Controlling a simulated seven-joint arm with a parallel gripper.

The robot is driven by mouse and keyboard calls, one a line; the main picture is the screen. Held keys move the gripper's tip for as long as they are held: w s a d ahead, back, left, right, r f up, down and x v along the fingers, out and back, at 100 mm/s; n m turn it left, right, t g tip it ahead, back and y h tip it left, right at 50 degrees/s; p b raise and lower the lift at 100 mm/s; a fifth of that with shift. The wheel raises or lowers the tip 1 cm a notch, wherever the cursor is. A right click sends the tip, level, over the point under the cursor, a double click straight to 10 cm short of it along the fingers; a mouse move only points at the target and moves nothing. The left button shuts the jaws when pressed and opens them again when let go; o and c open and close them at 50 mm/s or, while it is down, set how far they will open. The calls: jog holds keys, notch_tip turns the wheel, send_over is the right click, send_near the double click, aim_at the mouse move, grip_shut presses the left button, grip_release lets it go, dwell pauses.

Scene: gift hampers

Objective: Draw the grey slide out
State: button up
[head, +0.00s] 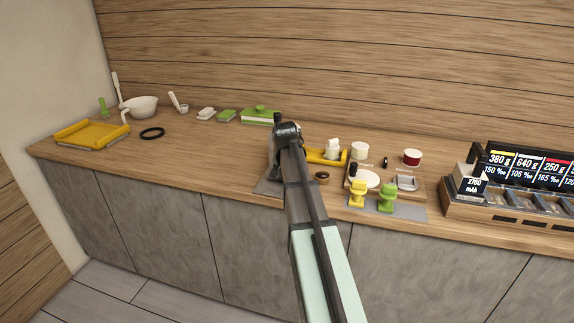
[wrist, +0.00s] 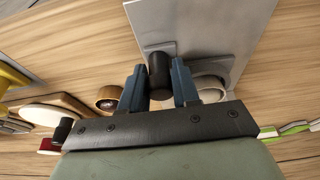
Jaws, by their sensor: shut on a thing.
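A grey, flat-sided piece (wrist: 225,30) fills the upper middle of the wrist view; I cannot tell which part of it is the slide. A black cylindrical knob (wrist: 160,76) sits in front of it. My gripper (wrist: 158,68) has its two blue-grey fingers shut on this knob, one on each side. A pale round part (wrist: 210,88) is partly hidden behind the right finger. In the head view a grey base (head: 267,187) shows beside my arm on the counter; my arm hides most of the grey piece and the fingers there.
A small brown round pot (head: 322,176) stands close on the right, with a yellow tray (head: 325,157) behind it. Yellow (head: 357,193) and green (head: 387,198) pieces stand on a grey mat further right. A green box (head: 260,116) is behind. The counter to the left is largely clear.

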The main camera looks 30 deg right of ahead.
jog(key=shift+s+a, duration=1.35)
jog(key=shift+s, duration=0.05)
jog(key=o, duration=0.8)
notch_tip(320, 180, up, 7)
jog(key=shift+r, duration=0.1)
jog(key=v, duration=1.3)
jog(key=shift+r, duration=0.3)
jog(key=shift+a, duration=0.1)
